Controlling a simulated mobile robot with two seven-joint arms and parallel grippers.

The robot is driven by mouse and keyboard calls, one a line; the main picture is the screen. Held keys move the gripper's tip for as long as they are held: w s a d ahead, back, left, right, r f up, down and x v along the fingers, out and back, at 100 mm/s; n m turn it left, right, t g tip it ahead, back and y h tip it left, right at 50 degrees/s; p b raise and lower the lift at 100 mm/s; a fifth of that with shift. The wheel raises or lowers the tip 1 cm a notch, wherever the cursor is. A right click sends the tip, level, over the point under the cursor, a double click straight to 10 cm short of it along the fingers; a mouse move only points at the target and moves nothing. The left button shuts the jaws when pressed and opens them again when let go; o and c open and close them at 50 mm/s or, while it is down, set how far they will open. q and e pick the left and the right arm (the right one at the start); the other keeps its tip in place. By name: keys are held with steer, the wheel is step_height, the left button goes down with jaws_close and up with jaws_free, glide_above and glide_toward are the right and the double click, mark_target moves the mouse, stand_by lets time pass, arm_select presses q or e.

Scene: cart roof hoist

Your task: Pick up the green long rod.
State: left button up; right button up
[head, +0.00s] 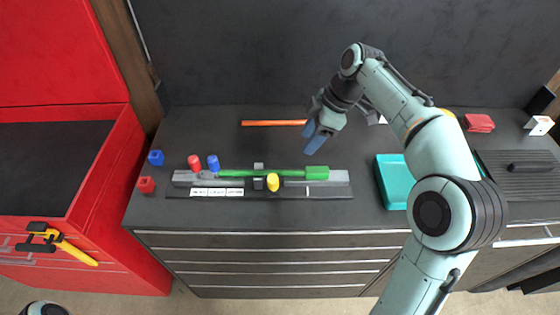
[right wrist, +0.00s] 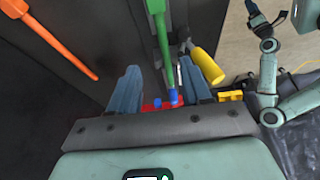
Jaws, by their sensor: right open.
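The green long rod (head: 265,173) lies lengthwise along a low grey rack (head: 335,178), with a thicker green block at its right end. My right gripper (head: 313,140) is behind and above the rod, near its right half, with open blue fingers and nothing between them. In the right wrist view the green rod (right wrist: 163,40) runs from the top edge down toward the space between the open fingers (right wrist: 165,90), beyond the fingertips. My left gripper seems to show small at the upper right of that view (right wrist: 258,18); its jaws are too small to read.
An orange rod (head: 272,123) lies behind the rack. Red (head: 194,162), blue (head: 213,162) and yellow (head: 273,182) cylinders stand close to the green rod. A teal tray (head: 391,182) is to the right. A red cabinet (head: 65,170) stands at the left.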

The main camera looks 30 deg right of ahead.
glide_above(289, 171)
steer(key=s+d, duration=0.2)
step_height(289, 171, down, 6)
steer(key=shift+w+d+r+b, duration=0.1)
steer(key=shift+d+b, duration=0.05)
steer(key=shift+b, duration=0.3)
steer(key=shift+w+a+f, duration=0.2)
steer(key=shift+w+f, duration=0.1)
steer(key=shift+f, duration=0.3)
steer(key=x, duration=0.5)
steer(key=shift+f, duration=0.1)
jaws_close()
